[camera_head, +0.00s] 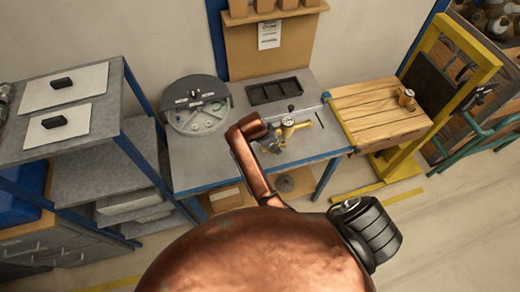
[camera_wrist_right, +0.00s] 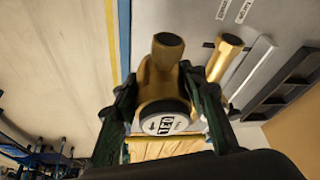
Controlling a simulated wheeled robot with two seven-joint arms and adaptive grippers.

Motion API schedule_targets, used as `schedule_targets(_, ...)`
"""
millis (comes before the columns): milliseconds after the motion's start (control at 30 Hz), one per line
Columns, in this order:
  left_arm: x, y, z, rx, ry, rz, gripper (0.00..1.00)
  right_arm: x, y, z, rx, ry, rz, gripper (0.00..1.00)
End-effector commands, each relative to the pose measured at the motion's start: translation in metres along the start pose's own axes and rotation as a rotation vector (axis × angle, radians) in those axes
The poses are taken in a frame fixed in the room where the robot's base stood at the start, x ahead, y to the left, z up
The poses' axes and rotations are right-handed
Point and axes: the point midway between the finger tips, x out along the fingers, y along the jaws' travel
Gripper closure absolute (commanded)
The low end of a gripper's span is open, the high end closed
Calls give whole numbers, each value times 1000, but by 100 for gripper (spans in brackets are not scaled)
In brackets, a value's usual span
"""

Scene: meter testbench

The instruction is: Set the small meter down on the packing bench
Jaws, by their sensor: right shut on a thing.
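The small meter (camera_wrist_right: 165,122) is brass with a round white dial. In the right wrist view it sits between the two dark green fingers of my right gripper (camera_wrist_right: 165,115), which is shut on it. In the head view the meter (camera_head: 288,124) and my right gripper (camera_head: 271,143) are over the grey test bench (camera_head: 240,150), left of the packing bench. Whether the meter touches anything below cannot be told. The packing bench (camera_head: 372,116) has a wooden plank top. My left gripper is not in view.
Another brass item (camera_head: 405,97) stands at the packing bench's back right; the rest of its top looks clear. A black tray (camera_head: 278,90) and a round grey dial unit (camera_head: 196,104) are on the test bench. A yellow frame (camera_head: 455,95) rises right of the packing bench.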

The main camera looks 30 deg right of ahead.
Motion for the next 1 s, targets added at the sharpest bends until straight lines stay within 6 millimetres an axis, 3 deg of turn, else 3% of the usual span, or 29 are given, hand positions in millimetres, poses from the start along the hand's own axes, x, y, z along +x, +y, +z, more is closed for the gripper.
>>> schedule_targets(133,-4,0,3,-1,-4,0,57,16,-27,16,-4,2,3,100)
schedule_targets(333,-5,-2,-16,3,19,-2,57,41,-50,33,0,2,1,100)
schedule_targets(567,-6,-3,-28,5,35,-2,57,53,-61,42,3,2,1,100)
schedule_targets(800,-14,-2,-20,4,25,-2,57,79,-60,52,3,2,1,100)
schedule_targets(1000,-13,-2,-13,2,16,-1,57,82,-61,54,4,0,-1,100)
